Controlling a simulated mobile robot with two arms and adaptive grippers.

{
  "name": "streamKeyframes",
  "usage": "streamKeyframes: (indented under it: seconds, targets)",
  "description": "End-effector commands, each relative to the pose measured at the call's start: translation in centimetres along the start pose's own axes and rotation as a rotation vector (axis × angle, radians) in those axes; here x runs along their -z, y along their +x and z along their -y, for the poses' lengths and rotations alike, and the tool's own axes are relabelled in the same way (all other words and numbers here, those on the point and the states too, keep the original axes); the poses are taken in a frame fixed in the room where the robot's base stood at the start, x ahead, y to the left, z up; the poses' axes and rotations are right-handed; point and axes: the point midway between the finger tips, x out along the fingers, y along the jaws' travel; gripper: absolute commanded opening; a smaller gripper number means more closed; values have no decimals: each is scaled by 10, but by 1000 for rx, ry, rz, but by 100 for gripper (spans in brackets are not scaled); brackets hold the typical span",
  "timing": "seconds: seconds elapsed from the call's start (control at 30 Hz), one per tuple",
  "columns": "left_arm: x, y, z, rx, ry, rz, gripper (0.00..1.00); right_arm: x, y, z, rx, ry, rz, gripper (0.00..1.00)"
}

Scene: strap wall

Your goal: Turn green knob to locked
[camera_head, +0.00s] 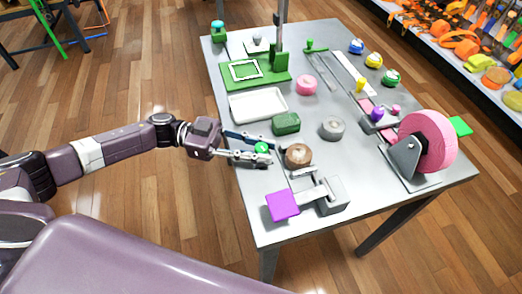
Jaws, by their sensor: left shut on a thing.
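A small round green knob (262,148) shows at the table's left side, between the fingers of my left gripper (258,151). My left gripper reaches in from the left and is shut on the knob. The fingers hide part of the knob, and I cannot make out its turn position or any lock marking. My right gripper is not in view.
On the grey table (330,215), a brown roll (298,155) stands just right of my left gripper, with a purple pad (283,205) on a grey device in front. A green block (286,123), white tray (258,105) and large pink roll (428,141) stand around.

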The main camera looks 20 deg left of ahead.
Motion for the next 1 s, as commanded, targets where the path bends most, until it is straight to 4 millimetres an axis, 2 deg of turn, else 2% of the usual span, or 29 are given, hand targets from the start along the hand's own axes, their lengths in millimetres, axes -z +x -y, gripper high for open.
streamKeyframes:
  seconds: [0.33,0.37,0.5,0.83,1.0]
  targets:
    - [1,1,0,-2,1,-2,0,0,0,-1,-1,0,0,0]
    - [1,1,0,-1,1,-3,25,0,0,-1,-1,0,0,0]
    - [1,1,0,-1,1,-2,40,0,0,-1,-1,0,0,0]
    - [0,-2,0,0,0,-1,40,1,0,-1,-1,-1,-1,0]
    - [-1,-26,1,3,-1,3,40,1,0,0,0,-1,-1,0]
